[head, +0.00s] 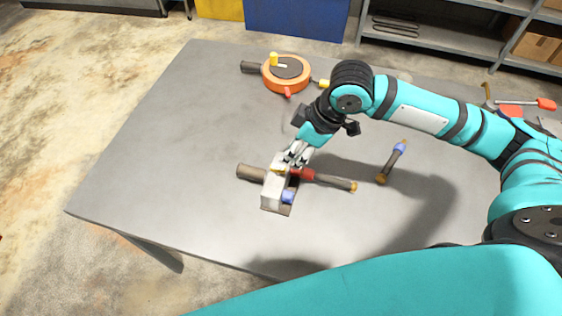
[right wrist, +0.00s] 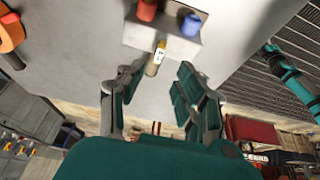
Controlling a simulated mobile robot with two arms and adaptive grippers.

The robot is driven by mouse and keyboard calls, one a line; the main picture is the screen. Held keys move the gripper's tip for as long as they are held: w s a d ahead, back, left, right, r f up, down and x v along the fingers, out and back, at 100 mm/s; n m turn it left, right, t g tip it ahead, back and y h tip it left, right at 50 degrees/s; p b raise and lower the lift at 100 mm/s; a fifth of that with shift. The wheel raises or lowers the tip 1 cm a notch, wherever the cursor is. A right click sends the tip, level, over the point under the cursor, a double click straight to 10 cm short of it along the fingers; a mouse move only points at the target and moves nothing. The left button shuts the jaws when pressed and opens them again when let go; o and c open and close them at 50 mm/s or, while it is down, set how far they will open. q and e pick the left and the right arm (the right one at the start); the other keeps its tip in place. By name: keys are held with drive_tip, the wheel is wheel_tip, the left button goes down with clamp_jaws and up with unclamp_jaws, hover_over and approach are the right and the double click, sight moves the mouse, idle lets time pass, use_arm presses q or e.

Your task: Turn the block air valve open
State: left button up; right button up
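The valve block (head: 270,196) is a pale grey block on the table, left of the table's middle, with a red fitting (head: 302,174) and a blue one (head: 288,198). In the right wrist view the block (right wrist: 140,34) shows with a small yellow part (right wrist: 161,46) on its near face. A brown pipe end (right wrist: 152,67) sticks out below it. My right gripper (head: 291,158) is just above the block. In the right wrist view its fingers are apart, with the brown pipe end between them; contact is not clear. A teal arm, probably my left, ends at a small dark tip (right wrist: 270,47).
An orange round device (head: 287,72) with a yellow knob stands at the back. A blue-and-brown tool (head: 391,162) lies right of the block. A red-handled screwdriver (head: 530,103) is at the far right. The table's left side is clear.

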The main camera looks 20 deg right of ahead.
sight(279, 168)
drive_tip(key=x, duration=0.7)
drive_tip(key=shift+a+f+p, duration=0.1)
drive_tip(key=shift+p, duration=0.25)
use_arm(q)
drive_tip(key=shift+w+d+r, duration=0.2)
drive_tip(key=shift+w+r, duration=0.2)
drive_tip(key=shift+r, duration=0.1)
use_arm(e)
drive_tip(key=shift+w+a+f, duration=0.1)
drive_tip(key=shift+f, duration=0.3)
drive_tip(key=shift+c, duration=0.2)
clamp_jaws()
